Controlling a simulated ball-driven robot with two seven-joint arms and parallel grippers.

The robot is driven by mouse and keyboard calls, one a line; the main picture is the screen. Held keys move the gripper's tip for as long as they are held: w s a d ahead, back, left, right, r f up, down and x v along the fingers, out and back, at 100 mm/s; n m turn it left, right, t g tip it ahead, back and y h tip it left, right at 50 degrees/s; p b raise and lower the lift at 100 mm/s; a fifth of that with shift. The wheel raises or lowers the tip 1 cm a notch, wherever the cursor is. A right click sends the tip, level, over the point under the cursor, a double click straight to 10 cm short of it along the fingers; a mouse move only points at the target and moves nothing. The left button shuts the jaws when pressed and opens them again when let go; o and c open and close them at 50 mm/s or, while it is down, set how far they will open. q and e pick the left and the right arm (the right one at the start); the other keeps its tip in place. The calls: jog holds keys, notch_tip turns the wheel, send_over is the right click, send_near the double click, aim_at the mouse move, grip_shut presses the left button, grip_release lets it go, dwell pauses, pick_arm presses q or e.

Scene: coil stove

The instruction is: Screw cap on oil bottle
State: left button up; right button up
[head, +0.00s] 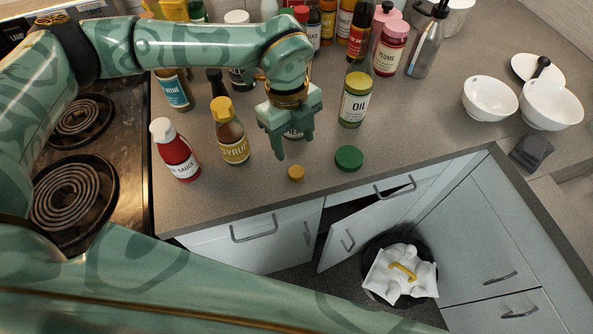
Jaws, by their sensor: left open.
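The oil bottle (355,97) stands upright on the counter, right of my left gripper, with a pale "OIL" label. A dark green cap (348,158) lies on the counter in front of it, near the front edge. A smaller yellow-orange cap (296,173) lies to its left. I cannot tell from the picture which cap belongs to the oil bottle. My left gripper (292,149) is open and points down, above and behind the yellow-orange cap, apart from both caps. It partly hides a labelled item behind it. My right gripper is not in view.
A syrup bottle (231,131) and a red sauce bottle (175,149) stand left of the gripper. Several bottles and jars, including a plums jar (390,49), crowd the back. White bowls (490,98) are at the right. A cabinet door (362,232) hangs open beside a bin (399,286).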

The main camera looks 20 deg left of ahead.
aim_at(296, 171)
pick_arm(q)
jog(key=f, duration=0.4)
jog(key=shift+s+d, duration=0.15)
jog(key=shift+d, duration=0.05)
jog(key=shift+s+d+f+b, duration=0.15)
jog(key=shift+f+b, duration=0.1)
jog(key=shift+f, duration=1.05)
jog(key=shift+s+f+b, duration=0.1)
jog(key=shift+f+b, duration=0.15)
jog(key=shift+f, duration=1.05)
jog(key=c, duration=1)
